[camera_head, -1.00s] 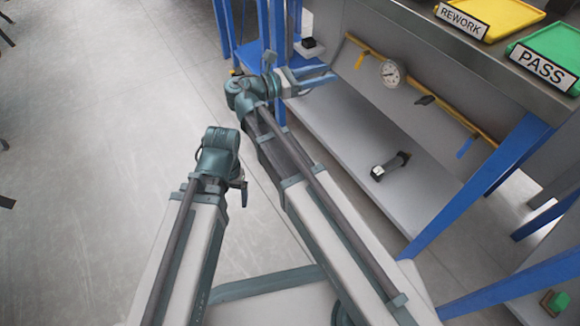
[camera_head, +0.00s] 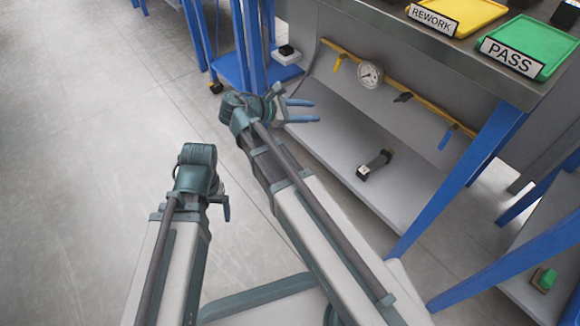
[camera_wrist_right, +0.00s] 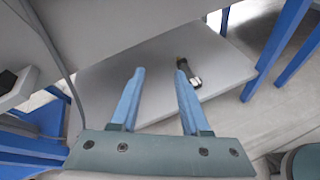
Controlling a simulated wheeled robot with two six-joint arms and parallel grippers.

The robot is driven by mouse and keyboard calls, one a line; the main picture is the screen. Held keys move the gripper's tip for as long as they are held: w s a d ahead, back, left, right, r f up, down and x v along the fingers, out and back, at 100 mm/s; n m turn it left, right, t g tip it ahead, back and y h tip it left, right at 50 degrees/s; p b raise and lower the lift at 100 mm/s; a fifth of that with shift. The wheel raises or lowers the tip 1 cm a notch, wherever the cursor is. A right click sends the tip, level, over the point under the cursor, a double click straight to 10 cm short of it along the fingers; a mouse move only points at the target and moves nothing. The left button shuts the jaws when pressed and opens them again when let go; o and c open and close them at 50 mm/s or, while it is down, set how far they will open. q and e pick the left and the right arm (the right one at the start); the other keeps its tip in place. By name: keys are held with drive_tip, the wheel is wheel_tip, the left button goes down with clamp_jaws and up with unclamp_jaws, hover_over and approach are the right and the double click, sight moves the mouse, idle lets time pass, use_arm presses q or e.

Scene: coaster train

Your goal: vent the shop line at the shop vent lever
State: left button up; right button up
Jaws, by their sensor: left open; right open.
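A yellow pipe (camera_head: 385,85) runs under the bench top with a round white gauge (camera_head: 370,75) on it. Along it sit a small yellow handle (camera_head: 339,62) at the left, a black lever (camera_head: 403,97) right of the gauge, and a blue lever (camera_head: 447,138) near the right end. I see no label telling which is the shop vent lever. My right gripper (camera_head: 303,111) is open and empty over the left end of the lower shelf, apart from the pipe; its blue fingers (camera_wrist_right: 158,82) show in the right wrist view. My left gripper (camera_head: 225,207), partly hidden by its wrist, is over the floor.
A black-and-white cylindrical object (camera_head: 374,165) lies on the grey lower shelf (camera_head: 335,140). Blue bench legs (camera_head: 465,170) stand at the right. A yellow REWORK tray (camera_head: 465,12) and a green PASS tray (camera_head: 537,42) are on top. The floor at left is clear.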

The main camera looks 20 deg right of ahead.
drive_tip(key=s+a+f+m+g+y, duration=0.1)
drive_tip(key=s+a+f+m+y, duration=0.7)
drive_tip(key=f+m+y, duration=0.2)
drive_tip(key=shift+s+f+m+p, duration=0.25)
drive_tip(key=shift+f+m+p, duration=0.2)
drive_tip(key=shift+f+m, duration=0.4)
drive_tip(key=shift+f, duration=0.1)
